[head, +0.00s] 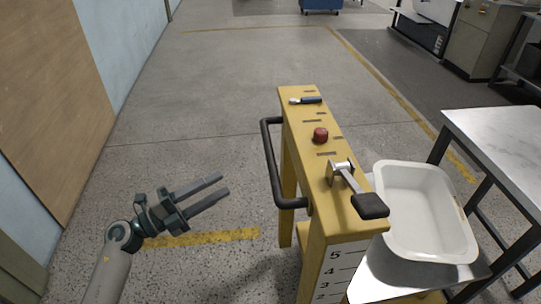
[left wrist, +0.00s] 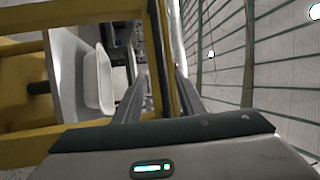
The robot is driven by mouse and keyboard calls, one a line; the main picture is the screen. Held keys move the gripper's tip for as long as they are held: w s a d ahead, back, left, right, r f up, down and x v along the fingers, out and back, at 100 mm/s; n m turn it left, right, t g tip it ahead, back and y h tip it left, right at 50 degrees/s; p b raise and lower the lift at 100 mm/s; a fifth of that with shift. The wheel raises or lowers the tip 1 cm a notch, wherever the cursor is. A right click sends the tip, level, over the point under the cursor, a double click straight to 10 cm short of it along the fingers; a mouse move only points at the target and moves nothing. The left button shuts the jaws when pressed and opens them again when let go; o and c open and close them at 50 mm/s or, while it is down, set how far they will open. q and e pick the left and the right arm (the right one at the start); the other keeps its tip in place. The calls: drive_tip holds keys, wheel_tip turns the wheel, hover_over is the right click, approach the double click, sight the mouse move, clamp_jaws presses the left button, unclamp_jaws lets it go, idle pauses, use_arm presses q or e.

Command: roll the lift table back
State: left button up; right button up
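The yellow lift table (head: 318,188) stands right of centre in the head view. Its black bar handle (head: 271,165) is on the left side of the yellow column. A red button (head: 320,135) and a lever with a black pad (head: 370,205) are on top. A white bathtub shell (head: 425,212) rests on its metal platform (head: 400,275). My left gripper (head: 225,184) is open and empty, left of the handle and apart from it. The left wrist view shows the yellow frame (left wrist: 90,142) and the shell (left wrist: 97,80) beyond my spread fingers. My right gripper is not in view.
A steel-topped table (head: 500,140) stands close on the right of the lift table. A wall with a wooden panel (head: 50,100) runs along the left. The floor (head: 230,90) beyond is clear, with a blue cart (head: 322,5) far off.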

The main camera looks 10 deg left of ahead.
sight(271, 157)
use_arm(q)
drive_tip(key=p+x, duration=0.3)
drive_tip(key=x, duration=1.3)
drive_tip(key=shift+w+d, duration=0.15)
drive_tip(key=shift+d, duration=0.1)
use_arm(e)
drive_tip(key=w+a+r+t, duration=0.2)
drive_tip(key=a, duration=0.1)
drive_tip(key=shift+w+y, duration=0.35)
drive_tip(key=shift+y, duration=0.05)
use_arm(q)
drive_tip(key=shift+c, duration=0.6)
clamp_jaws()
